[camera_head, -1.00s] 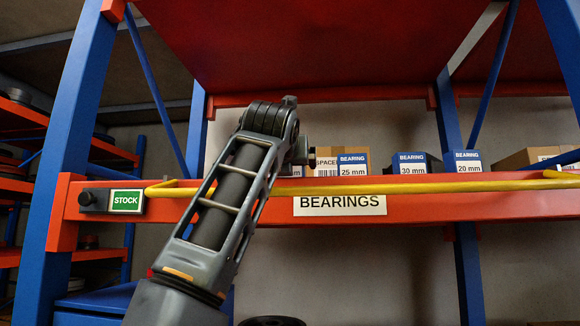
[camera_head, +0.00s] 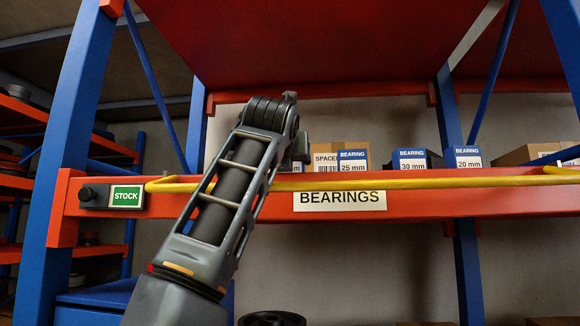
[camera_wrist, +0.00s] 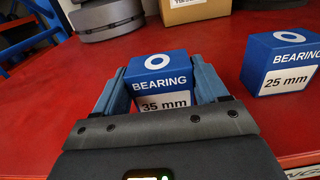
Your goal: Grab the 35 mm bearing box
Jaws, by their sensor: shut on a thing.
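The 35 mm bearing box (camera_wrist: 162,65) is blue with a white label reading 35 mm. In the wrist view it sits between the two fingers of my gripper (camera_wrist: 164,88), which is shut on it. The lower part of the box is hidden by the gripper body. The box appears to be at the red shelf surface; I cannot tell whether it touches it. In the head view my arm hides the box and the gripper.
A 25 mm bearing box (camera_wrist: 282,62) stands close on the right. Behind are a cardboard box (camera_wrist: 195,8) and a grey round part (camera_wrist: 107,18). A yellow rail (camera_head: 400,183) runs along the front of the shelf beam (camera_head: 430,205). Boxes of 30 mm (camera_head: 411,160) and 20 mm (camera_head: 466,158) stand farther right.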

